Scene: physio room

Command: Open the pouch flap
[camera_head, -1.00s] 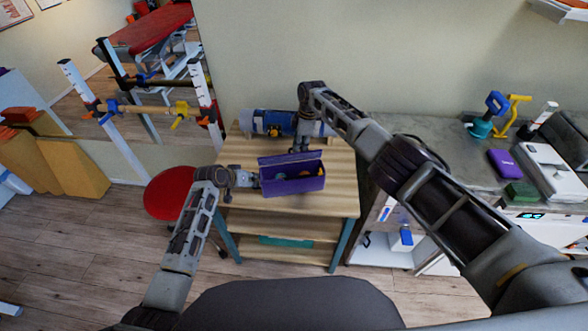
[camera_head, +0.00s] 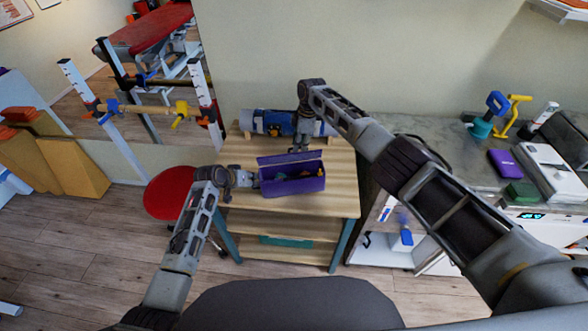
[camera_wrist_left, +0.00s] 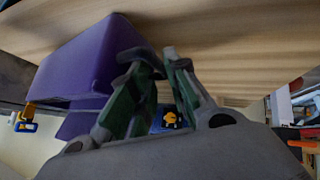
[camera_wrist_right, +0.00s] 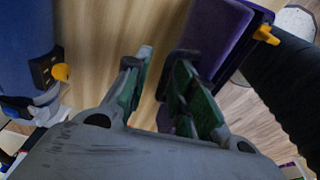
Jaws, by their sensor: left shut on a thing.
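The purple pouch (camera_head: 293,187) stands on the wooden table, its flap (camera_head: 288,157) raised along the back edge. Small coloured items show inside its open top. My left gripper (camera_head: 246,178) is at the pouch's left end, shut on the pouch; the left wrist view shows the purple body (camera_wrist_left: 92,62) against one finger. My right gripper (camera_head: 297,149) points down just behind the flap. In the right wrist view its fingers (camera_wrist_right: 160,68) are apart with bare wood between them, and the purple flap (camera_wrist_right: 222,38) is beside the right-hand finger. Whether they touch is unclear.
A blue rolled item (camera_head: 270,122) lies at the back of the wooden table (camera_head: 335,200), behind the pouch. A red round stool (camera_head: 168,192) stands left of it. A grey counter (camera_head: 455,150) with several items is at the right. The table's front right is clear.

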